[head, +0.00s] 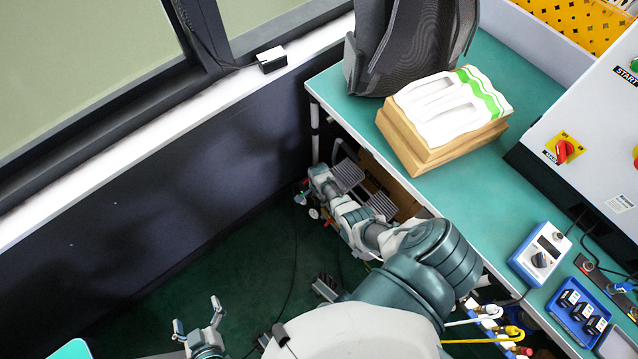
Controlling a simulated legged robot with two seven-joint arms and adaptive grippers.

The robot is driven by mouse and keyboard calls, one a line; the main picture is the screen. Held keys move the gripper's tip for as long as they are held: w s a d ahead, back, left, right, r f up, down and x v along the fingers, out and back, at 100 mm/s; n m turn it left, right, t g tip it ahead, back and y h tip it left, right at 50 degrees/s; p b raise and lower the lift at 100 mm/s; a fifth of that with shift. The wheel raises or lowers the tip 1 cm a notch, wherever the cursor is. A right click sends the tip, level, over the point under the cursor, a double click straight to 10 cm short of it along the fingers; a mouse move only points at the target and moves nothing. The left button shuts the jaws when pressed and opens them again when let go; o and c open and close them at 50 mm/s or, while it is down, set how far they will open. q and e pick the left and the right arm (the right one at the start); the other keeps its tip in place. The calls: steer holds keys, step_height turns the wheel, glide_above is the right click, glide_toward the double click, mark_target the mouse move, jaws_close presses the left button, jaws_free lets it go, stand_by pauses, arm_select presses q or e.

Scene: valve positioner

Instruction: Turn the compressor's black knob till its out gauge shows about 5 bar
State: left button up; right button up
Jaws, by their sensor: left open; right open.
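My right arm reaches down beside the table's left end. Its gripper (308,190) is at the far end of the arm, small and partly hidden, next to the compressor's fittings. Two small pale round dials (313,213) show there, too small to read. I cannot make out the black knob or tell whether the gripper touches it. The compressor's body is mostly hidden behind my arm and the table. My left gripper (197,317) is open and empty, low at the bottom left over the dark green floor, apart from everything.
The green-topped table (505,215) carries a backpack (410,45), a box with a white-green package (445,115), a blue-white device (541,252) and a blue tray (578,312). A control cabinet (590,120) stands right. A dark wall and window ledge (150,115) bound the left. Hoses hang below the table.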

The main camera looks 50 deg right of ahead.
step_height(320, 180, up, 10)
stand_by(0.4)
arm_select(q)
steer(key=shift+w, duration=0.1)
steer(key=s+a+f+g+y+p, duration=0.1)
steer(key=s+f+g+p, duration=0.2)
steer(key=s+f, duration=0.3)
steer(key=s+a+f+g+p, duration=0.2)
steer(key=s+f+p, duration=0.3)
steer(key=f, duration=0.5)
steer(key=s+a+f+g+y+p, duration=0.1)
steer(key=s+a+f+g+p, duration=0.1)
steer(key=s+f+g+p, duration=0.2)
steer(key=s+f+g, duration=0.1)
steer(key=s+f, duration=0.2)
steer(key=f, duration=0.2)
steer(key=shift+a+y, duration=0.25)
steer(key=shift+y, duration=0.05)
arm_select(e)
steer(key=s+a+n, duration=0.5)
steer(key=s+n, duration=0.2)
steer(key=s, duration=0.2)
steer(key=s+a+f+n+t, duration=0.1)
steer(key=s+a+n, duration=0.5)
steer(key=s, duration=0.3)
steer(key=s+a+n, duration=0.6)
steer(key=s+n, duration=0.3)
steer(key=s, duration=0.1)
steer(key=shift+f+t, duration=0.15)
steer(key=shift+t, duration=0.25)
